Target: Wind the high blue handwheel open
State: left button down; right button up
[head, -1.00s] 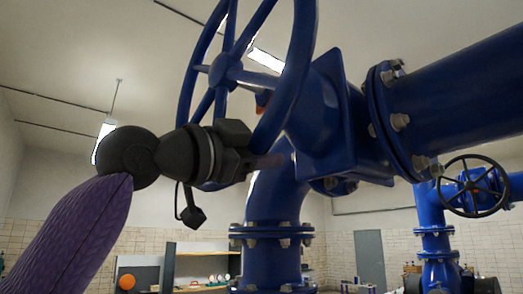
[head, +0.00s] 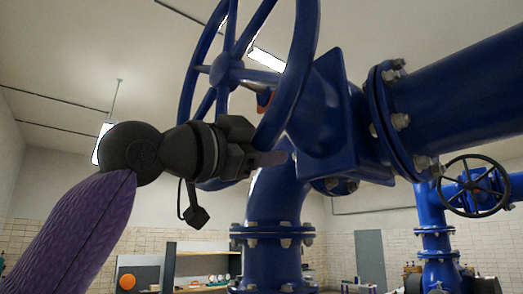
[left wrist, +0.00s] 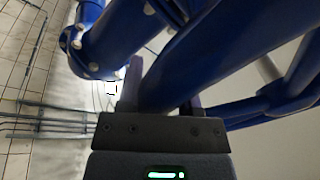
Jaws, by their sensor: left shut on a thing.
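The high blue handwheel (head: 297,75) stands tilted at the upper middle of the head view, its top cut off by the frame edge. Its hub and several spokes show. My left gripper (head: 267,157) is at the lower part of the rim, shut on it. In the left wrist view the two fingers of the left gripper (left wrist: 160,92) stand on either side of the blue rim (left wrist: 165,75), which runs diagonally between them. My right gripper is in neither view.
A blue valve body and thick flanged pipe (head: 450,85) lie right of the wheel. A vertical blue pipe (head: 272,262) stands below. A smaller dark handwheel (head: 475,187) is at the far right. Shelves (head: 205,265) stand at the back.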

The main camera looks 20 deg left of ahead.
aim_at(306, 69)
pick_arm(q)
jog(key=s+d+r+n, duration=0.1)
jog(key=d+r+n, duration=0.1)
jog(key=s+d+r+n+y, duration=0.1)
jog(key=s+d+r+n, duration=0.1)
jog(key=s+d+r+n+y, duration=0.1)
jog(key=d+r+n, duration=0.1)
jog(key=n, duration=0.1)
jog(key=shift+s+r+t, duration=0.15)
jog(key=shift+r+t, duration=0.15)
jog(key=shift+t, duration=0.1)
jog(key=shift+s+d+r+n, duration=0.15)
jog(key=shift+d+r+n, duration=0.05)
jog(key=shift+r+n, duration=0.25)
jog(key=shift+s+d+r+n, duration=0.15)
jog(key=shift+r+n, duration=0.2)
jog(key=shift+r, duration=0.1)
jog(key=shift+c, duration=1.5)
grip_release()
